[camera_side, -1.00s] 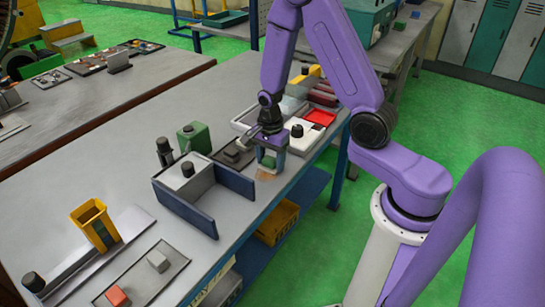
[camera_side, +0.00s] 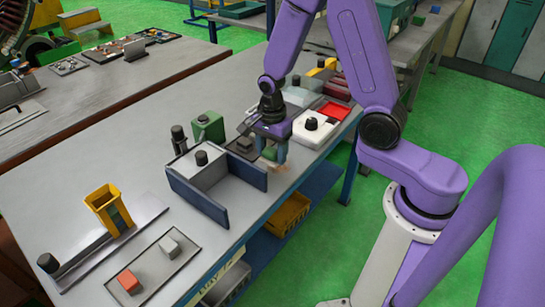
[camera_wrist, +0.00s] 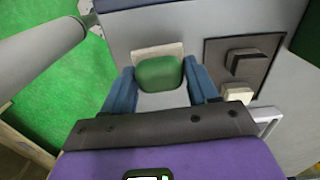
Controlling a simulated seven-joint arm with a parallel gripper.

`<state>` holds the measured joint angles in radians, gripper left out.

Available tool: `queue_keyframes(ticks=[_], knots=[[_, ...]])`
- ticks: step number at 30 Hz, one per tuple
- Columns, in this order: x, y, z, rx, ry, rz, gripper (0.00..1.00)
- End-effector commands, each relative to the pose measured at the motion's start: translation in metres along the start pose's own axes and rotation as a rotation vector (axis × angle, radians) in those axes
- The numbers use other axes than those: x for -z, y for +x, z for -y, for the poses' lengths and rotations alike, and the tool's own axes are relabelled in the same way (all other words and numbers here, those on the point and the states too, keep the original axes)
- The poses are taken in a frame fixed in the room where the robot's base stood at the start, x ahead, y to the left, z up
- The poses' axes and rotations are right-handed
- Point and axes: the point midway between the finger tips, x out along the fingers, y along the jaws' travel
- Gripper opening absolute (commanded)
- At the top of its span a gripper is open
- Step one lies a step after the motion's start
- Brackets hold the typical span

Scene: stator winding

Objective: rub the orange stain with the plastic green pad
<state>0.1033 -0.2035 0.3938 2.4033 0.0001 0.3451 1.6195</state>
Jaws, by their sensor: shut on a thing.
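The green pad (camera_wrist: 158,73) sits between the two blue fingers of my gripper (camera_wrist: 160,85) in the wrist view. My gripper is shut on it. In the side view my gripper (camera_side: 273,153) points down low over the front edge area of the grey bench, and the green pad (camera_side: 270,154) shows between its fingers. The orange stain (camera_side: 283,168) shows faintly as a pale brownish patch beside the fingertips; most of it is hidden by the gripper. I cannot tell whether the pad touches the bench.
A dark tray (camera_wrist: 223,65) with small blocks lies right of the gripper in the wrist view. A blue-walled box (camera_side: 210,190) stands left of the gripper in the side view. A white block with a black knob (camera_side: 312,125) is close on its right.

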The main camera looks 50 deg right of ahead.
Motion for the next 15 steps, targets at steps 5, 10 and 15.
queue_keyframes(ticks=[5, 10, 15], knots=[[0.000, -0.017, 0.001, 0.005, 0.001, 0.000, 0.26], [0.000, -0.032, 0.001, 0.005, 0.000, 0.000, 0.26], [0.000, -0.041, 0.000, 0.001, 0.000, 0.000, 0.26]])
